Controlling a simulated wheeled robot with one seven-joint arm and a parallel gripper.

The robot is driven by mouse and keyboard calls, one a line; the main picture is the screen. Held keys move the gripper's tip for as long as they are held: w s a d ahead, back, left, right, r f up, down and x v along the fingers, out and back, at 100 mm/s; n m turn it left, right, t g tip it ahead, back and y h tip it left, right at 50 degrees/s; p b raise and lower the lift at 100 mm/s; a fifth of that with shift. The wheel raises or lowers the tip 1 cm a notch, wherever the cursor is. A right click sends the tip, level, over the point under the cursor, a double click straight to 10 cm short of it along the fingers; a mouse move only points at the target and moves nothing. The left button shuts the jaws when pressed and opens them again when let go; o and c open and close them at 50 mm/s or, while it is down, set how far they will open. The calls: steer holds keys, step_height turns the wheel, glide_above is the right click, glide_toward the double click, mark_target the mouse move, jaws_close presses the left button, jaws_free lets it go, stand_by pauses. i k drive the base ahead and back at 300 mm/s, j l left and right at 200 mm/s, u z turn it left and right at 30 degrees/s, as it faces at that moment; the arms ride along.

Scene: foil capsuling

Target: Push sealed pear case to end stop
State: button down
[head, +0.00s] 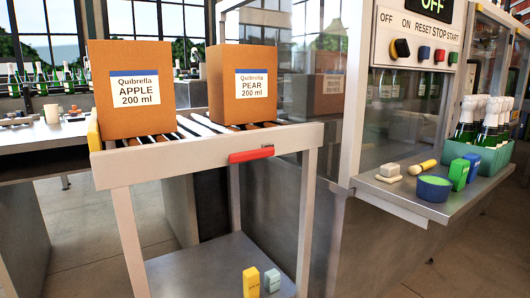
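The pear case (242,106) is a closed brown cardboard box with a white label reading "Quibrella PEAR 200 ml". It stands upright on the roller conveyor (203,125), toward its right part. The apple case (132,112), a similar brown box, stands at the conveyor's left end, with a gap of bare rollers between the two. A yellow piece (93,132) at the left end of the conveyor looks like the end stop, partly hidden by the apple case. I cannot tell whether they touch. My gripper is not in view.
A red handle (251,155) sits on the conveyor's front rail. Small yellow (251,281) and pale blocks stand on the lower shelf.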

mark_target(242, 78)
steer(key=i+j, duration=0.2)
steer(key=j, duration=0.15)
steer(key=i+j+z, duration=0.25)
steer(key=j, duration=0.2)
steer(key=j+z, duration=0.3)
steer(key=j, duration=0.15)
steer(key=i+j+z, duration=0.25)
steer(key=j, duration=0.25)
steer(key=k+l, duration=0.05)
steer(key=k, duration=0.05)
